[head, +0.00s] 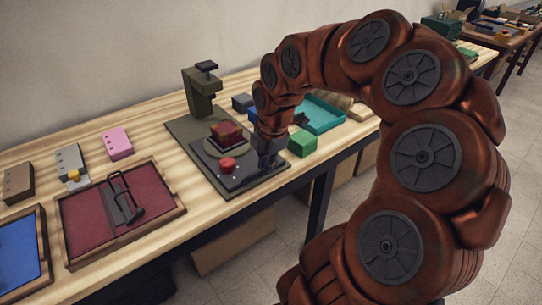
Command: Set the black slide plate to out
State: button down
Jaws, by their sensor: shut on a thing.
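The black slide plate (243,179) lies along the front of an olive machine base (188,129) on the wooden table. A round red knob (227,163) sits toward its left end. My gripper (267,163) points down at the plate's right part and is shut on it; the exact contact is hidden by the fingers. Behind the plate, a dark red block (226,132) rests on a round olive-rimmed stage. An olive column with a black-topped head (204,82) rises at the back of the base.
A green box (302,143) stands close to the right of my gripper, with a teal tray (318,113) behind it. A framed maroon panel (88,218) with a black handle lies to the left. Bare table (160,150) separates panel and machine.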

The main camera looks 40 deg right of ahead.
jog(key=shift+s+f, duration=0.1)
jog(key=shift+s, duration=0.15)
jog(key=c, duration=1.2)
grip_release()
jog(key=shift+s, duration=0.1)
notch_tip(320, 180, up, 12)
jog(key=s, duration=0.2)
jog(key=shift+a, duration=0.15)
